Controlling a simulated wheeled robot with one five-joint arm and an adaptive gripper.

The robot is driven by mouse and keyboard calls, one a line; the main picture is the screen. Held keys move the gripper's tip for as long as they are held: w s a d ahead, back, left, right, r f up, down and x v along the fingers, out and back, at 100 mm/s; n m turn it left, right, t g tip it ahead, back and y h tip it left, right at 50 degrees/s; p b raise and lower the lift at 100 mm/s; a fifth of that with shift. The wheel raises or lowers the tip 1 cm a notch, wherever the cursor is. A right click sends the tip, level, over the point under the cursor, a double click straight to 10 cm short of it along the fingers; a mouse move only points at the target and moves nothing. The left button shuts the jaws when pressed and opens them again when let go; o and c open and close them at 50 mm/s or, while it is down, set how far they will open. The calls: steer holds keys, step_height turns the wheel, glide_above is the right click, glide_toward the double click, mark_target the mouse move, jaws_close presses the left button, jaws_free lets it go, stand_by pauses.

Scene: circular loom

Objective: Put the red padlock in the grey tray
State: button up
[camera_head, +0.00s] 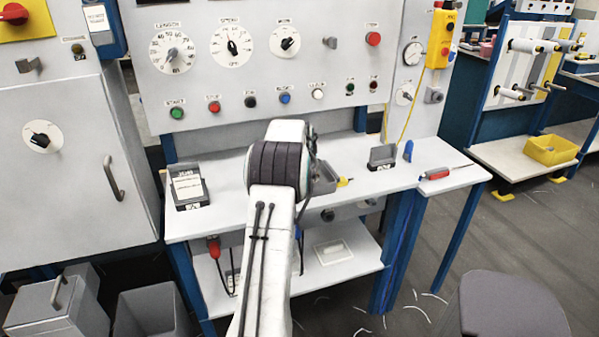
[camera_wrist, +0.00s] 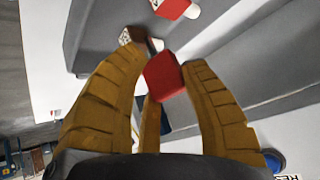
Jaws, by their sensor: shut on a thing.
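The red padlock (camera_wrist: 163,78) shows in the wrist view as a red block between the yellow-brown fingers of my gripper (camera_wrist: 162,60), which are shut on it. Its shackle cannot be made out clearly. In the head view the padlock is hidden behind my arm, and only a yellow bit of my gripper (camera_head: 343,182) shows over the bench. A darker grey tray with a label card (camera_head: 190,205) stands at the left end of the bench.
The white bench (camera_head: 225,215) sits below a panel with dials and buttons. A blue item (camera_head: 408,150) and a red-handled screwdriver (camera_head: 448,172) lie to the right. A pale shallow tray (camera_head: 333,252) is on the lower shelf. The bench front right is clear.

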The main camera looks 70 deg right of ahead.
steer(key=shift+f+b, duration=0.8)
steer(key=shift+f, duration=1.1)
steer(key=shift+f, duration=0.15)
steer(key=o, duration=0.9)
steer(key=shift+r, duration=0.2)
steer(key=b+v, duration=0.1)
steer(key=v, duration=1.1)
steer(key=shift+w+a, duration=0.1)
steer(key=shift+w, duration=0.05)
